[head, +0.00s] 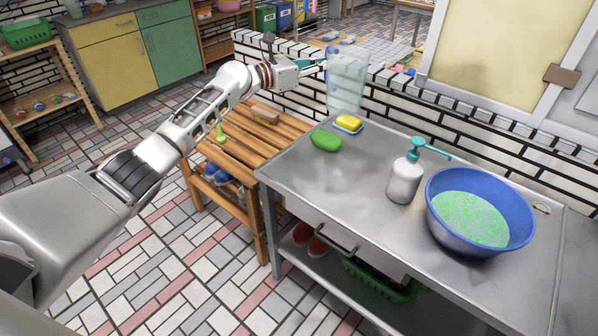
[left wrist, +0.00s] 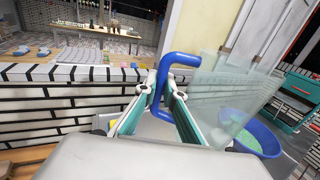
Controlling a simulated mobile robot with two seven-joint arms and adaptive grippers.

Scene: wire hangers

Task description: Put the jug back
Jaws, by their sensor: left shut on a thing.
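The jug (head: 346,85) is clear with a blue handle. In the head view it is upright over the far left corner of the metal counter (head: 300,165), just behind the sponge; I cannot tell whether its base touches anything. My left gripper (head: 316,64) reaches it from the left. In the left wrist view the left gripper's fingers (left wrist: 169,92) are shut on the blue handle (left wrist: 160,95), and the clear jug body (left wrist: 232,100) is to the right of them. My right gripper is in neither view.
On the counter are a yellow-and-blue sponge (head: 348,123), a green soap (head: 326,140), a pump bottle (head: 405,178) and a blue basin (head: 432,205) of green suds. A slatted wooden bench (head: 245,150) adjoins its left side. A tiled low wall (head: 480,125) runs behind.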

